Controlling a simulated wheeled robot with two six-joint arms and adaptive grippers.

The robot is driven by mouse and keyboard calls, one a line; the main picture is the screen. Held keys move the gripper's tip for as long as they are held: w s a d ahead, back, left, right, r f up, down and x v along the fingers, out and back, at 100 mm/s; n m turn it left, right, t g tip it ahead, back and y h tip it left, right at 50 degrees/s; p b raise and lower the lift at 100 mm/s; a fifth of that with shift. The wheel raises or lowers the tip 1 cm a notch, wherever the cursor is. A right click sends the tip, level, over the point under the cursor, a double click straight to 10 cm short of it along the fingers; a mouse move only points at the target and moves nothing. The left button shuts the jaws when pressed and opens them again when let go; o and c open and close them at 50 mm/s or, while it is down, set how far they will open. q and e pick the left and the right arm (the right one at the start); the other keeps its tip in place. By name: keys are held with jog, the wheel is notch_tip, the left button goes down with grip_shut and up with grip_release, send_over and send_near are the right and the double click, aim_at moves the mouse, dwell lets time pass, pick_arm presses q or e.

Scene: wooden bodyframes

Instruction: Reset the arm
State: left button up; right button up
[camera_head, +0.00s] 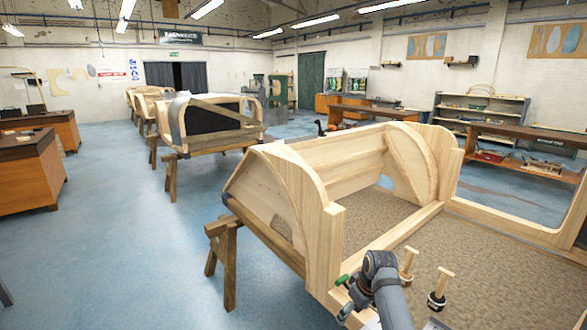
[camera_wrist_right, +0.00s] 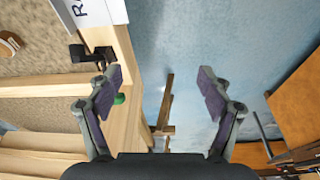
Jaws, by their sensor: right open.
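My right arm comes in at the bottom of the head view, over the near edge of a pale wooden bodyframe (camera_head: 300,190). My right gripper (camera_head: 350,302) is small there and partly cut off. In the right wrist view its two fingers (camera_wrist_right: 160,85) are spread wide with nothing held between them. The bodyframe's timber (camera_wrist_right: 125,60) lies to the left in that view. A small green-ended item (camera_head: 342,280) is beside the gripper; a green spot (camera_wrist_right: 119,98) also shows behind the left finger. My left gripper is not in view.
Two wooden-handled tools (camera_head: 407,262) (camera_head: 440,288) stand on the bodyframe near my arm. A trestle (camera_head: 225,250) supports its left end. Other bodyframes (camera_head: 210,125) stand behind, with desks (camera_head: 30,170) at left and shelves (camera_head: 480,120) at right. Blue floor (camera_head: 130,260) is clear at left.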

jog(key=s+d+f+m+h, duration=0.1)
jog(key=s+d+f+m, duration=0.2)
jog(key=s, duration=0.5)
jog(key=s+d+f, duration=0.2)
jog(key=s+f, duration=0.2)
jog(key=s, duration=0.3)
jog(key=s+d+r+m+t+h, duration=0.1)
jog(key=s+d+r+m, duration=0.15)
jog(key=s, duration=1.25)
notch_tip(320, 180, down, 26)
jog(key=s+d+g, duration=0.1)
jog(key=s+d, duration=0.1)
jog(key=s, duration=0.1)
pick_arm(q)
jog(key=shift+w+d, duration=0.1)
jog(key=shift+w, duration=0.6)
pick_arm(e)
jog(key=s+d+f+g, duration=0.1)
jog(key=s+f, duration=1.5)
jog(key=s, duration=0.2)
jog(key=shift+d+m, duration=0.15)
jog(key=shift+m, duration=0.2)
